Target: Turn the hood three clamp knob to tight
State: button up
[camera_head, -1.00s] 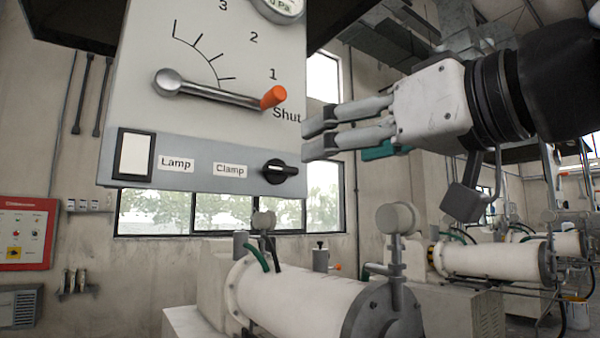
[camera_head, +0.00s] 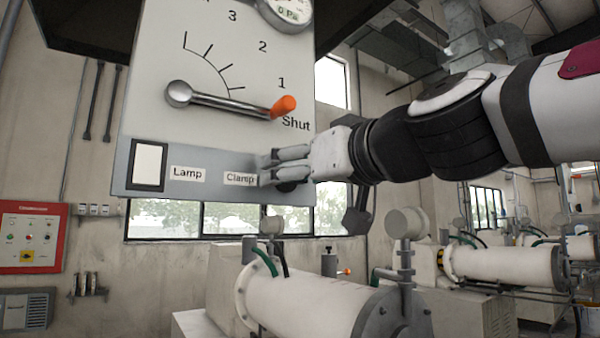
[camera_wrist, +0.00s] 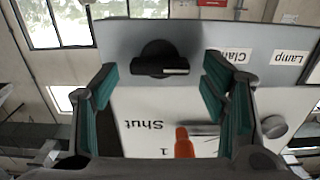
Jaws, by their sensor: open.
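The clamp knob is a black round knob with a raised bar. In the wrist view the clamp knob (camera_wrist: 158,57) sits between my fingers and ahead of them; its bar lies about level, with a pale mark on the right half. In the head view my fingers partly cover the knob (camera_head: 288,187). The Clamp label (camera_head: 240,178) is to its left. My gripper (camera_head: 263,170) is open in front of the panel's lower grey strip; its teal-padded fingers (camera_wrist: 158,82) show on either side of the knob in the upside-down wrist view. Contact cannot be told.
An orange-tipped lever (camera_head: 283,107) points at Shut just above the knob. A lamp switch (camera_head: 148,165) is at the strip's left, and a gauge (camera_head: 288,12) at the panel's top. White mill cylinders (camera_head: 305,298) stand below. Open air lies right of the panel.

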jog(key=c, duration=1.1)
jog(key=shift+c, duration=0.2)
jog(key=shift+w+d+f+m+b, duration=0.15)
jog(key=shift+m+b, duration=0.4)
jog(key=shift+m, duration=3.95)
jog(key=shift+d+f+m+b, duration=0.1)
jog(key=shift+m+b, duration=0.4)
jog(key=shift+m, duration=4)
